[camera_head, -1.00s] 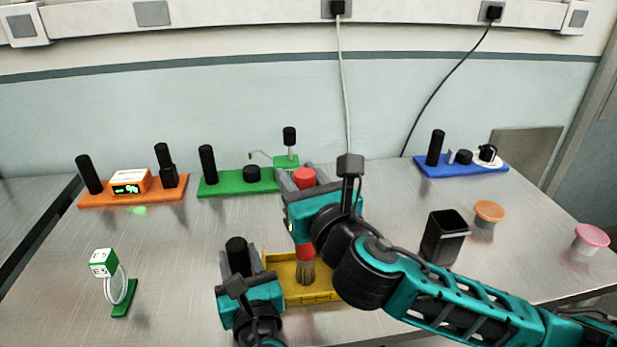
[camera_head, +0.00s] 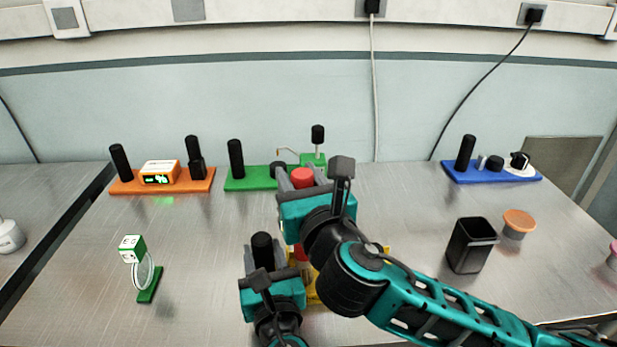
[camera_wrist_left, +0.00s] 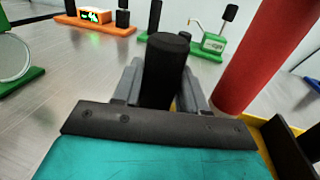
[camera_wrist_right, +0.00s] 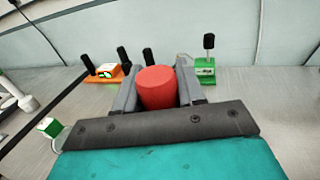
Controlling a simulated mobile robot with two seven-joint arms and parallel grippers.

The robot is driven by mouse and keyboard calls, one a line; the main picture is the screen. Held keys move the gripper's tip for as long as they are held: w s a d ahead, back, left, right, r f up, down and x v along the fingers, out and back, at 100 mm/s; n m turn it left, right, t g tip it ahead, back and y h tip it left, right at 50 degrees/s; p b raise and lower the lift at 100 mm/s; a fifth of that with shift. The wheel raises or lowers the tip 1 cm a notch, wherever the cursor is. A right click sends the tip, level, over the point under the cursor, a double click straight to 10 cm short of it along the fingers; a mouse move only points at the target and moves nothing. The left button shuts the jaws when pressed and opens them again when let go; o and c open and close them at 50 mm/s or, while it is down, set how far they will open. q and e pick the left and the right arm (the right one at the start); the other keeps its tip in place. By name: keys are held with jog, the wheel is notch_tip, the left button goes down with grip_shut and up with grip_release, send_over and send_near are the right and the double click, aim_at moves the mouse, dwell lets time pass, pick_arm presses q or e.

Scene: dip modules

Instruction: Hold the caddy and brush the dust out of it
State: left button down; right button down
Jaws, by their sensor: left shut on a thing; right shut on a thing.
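The yellow caddy (camera_head: 312,296) stands on the table, mostly hidden behind my right arm in the head view. A strip of it shows in the left wrist view (camera_wrist_left: 262,128). My left gripper (camera_head: 262,250) is shut on the black upright handle (camera_wrist_left: 167,62) at the caddy's left side. My right gripper (camera_head: 300,182) is shut on the red brush handle (camera_wrist_right: 157,86) and holds it upright above the caddy. The red handle also shows large in the left wrist view (camera_wrist_left: 268,55). The bristles and any dust in the caddy are hidden now.
Orange (camera_head: 130,186), green (camera_head: 248,184) and blue (camera_head: 487,175) modules stand along the back. A black open bin (camera_head: 470,248) and an orange-topped cup (camera_head: 518,222) are at the right. A green-and-white device (camera_head: 133,249) stands front left. The table between is clear.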

aim_at(261, 238)
jog(key=d, duration=0.7)
jog(key=shift+d, duration=0.35)
dwell(1.0)
notch_tip(261, 238, up, 7)
dwell(0.8)
dwell(0.7)
pick_arm(q)
jog(key=c, duration=0.6)
grip_release()
jog(key=shift+r, duration=0.1)
jog(key=shift+r, duration=3.65)
